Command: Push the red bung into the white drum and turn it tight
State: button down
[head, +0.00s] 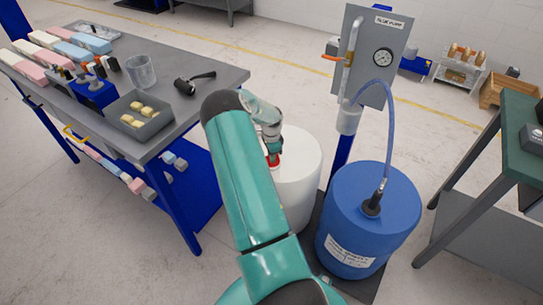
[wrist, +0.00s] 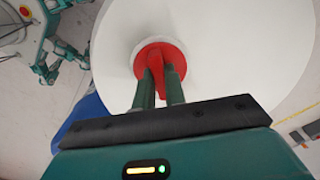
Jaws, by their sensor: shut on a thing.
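The white drum (head: 300,172) stands on a dark base, left of the blue drum. Its round white top (wrist: 225,60) fills much of the wrist view. The red bung (wrist: 150,58) is at a pale ring on the drum top, toward the left of that top in the wrist view. How deep it sits cannot be told. My gripper (wrist: 160,80) is shut on the bung's raised red grip, its two green fingers on either side. In the head view, my gripper (head: 272,148) is above the drum, with a bit of the red bung (head: 273,161) showing below; my arm hides part of the drum.
A blue drum (head: 345,210) with a hose stands right of the white drum. A grey pump panel (head: 372,55) on a blue post rises behind. A workbench (head: 195,105) with foam blocks and a tray is at left; a green-topped table (head: 522,130) is at right.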

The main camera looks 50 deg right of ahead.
jog(key=c, duration=1.4)
grip_release()
notch_tip(320, 180, up, 14)
jog(key=shift+f, duration=0.1)
